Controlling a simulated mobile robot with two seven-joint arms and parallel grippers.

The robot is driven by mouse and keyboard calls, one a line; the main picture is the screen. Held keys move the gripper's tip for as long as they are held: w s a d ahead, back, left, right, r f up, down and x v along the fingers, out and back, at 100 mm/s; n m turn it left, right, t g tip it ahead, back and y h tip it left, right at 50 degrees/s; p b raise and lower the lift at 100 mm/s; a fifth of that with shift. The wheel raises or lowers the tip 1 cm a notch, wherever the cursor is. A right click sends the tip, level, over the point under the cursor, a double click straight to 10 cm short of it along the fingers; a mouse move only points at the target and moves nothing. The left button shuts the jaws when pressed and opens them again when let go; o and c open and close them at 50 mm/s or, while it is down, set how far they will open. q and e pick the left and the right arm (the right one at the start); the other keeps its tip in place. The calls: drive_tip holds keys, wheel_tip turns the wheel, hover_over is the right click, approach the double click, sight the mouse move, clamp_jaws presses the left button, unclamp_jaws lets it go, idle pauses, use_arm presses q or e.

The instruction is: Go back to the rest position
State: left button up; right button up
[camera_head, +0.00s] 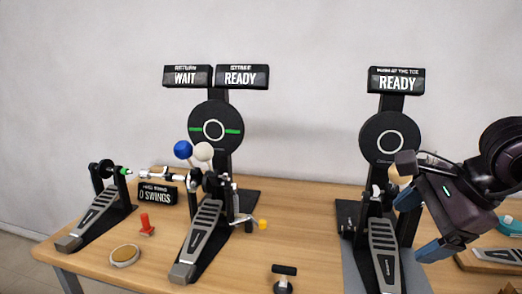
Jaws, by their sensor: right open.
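My right gripper (420,224) comes in from the right edge, its two blue-tipped fingers apart. It is in front of and beside the right-hand pedal (384,255), below and right of the right round mesh pad (389,138). The fingers appear empty. Whether they touch the pedal's upper part I cannot tell. Part of that pedal's beater (400,173) is hidden behind the gripper. My left gripper is not in view.
On the wooden table (150,268) stand a double pedal (202,232) under the left mesh pad (214,131), a side pedal (97,212), a red peg (146,225), a round disc (125,256) and a black T-handled tool (284,275). Signs read WAIT, READY and 0 SWINGS.

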drive_tip(key=s+a+f+m+g+y, duration=0.3)
drive_tip(key=a+f+m+y, duration=0.4)
drive_tip(key=y, duration=0.5)
drive_tip(key=w+d+f+m+t+h, duration=0.15)
drive_tip(key=f+m+t, duration=0.35)
drive_tip(key=m, duration=0.5)
drive_tip(key=d+f+m+t+h, duration=0.3)
drive_tip(key=f+m+t, duration=0.1)
drive_tip(key=m+t, duration=0.4)
drive_tip(key=w+d+f+m+t+h, duration=0.15)
drive_tip(key=f+m+t, duration=0.3)
drive_tip(key=m, duration=0.65)
drive_tip(key=s+d+f+m+g+h, duration=0.2)
drive_tip(key=s+f+m+h, duration=0.3)
drive_tip(key=f, duration=0.6)
drive_tip(key=s+d+f+m+g+h, duration=0.1)
drive_tip(key=s+f+m+g+h, duration=0.4)
drive_tip(key=s+f+m, duration=0.5)
wheel_tip(320, 180, down, 2)
drive_tip(key=shift+s+d+f+m+h, duration=0.25)
drive_tip(key=shift+d+m+h, duration=0.1)
drive_tip(key=shift+m, duration=0.75)
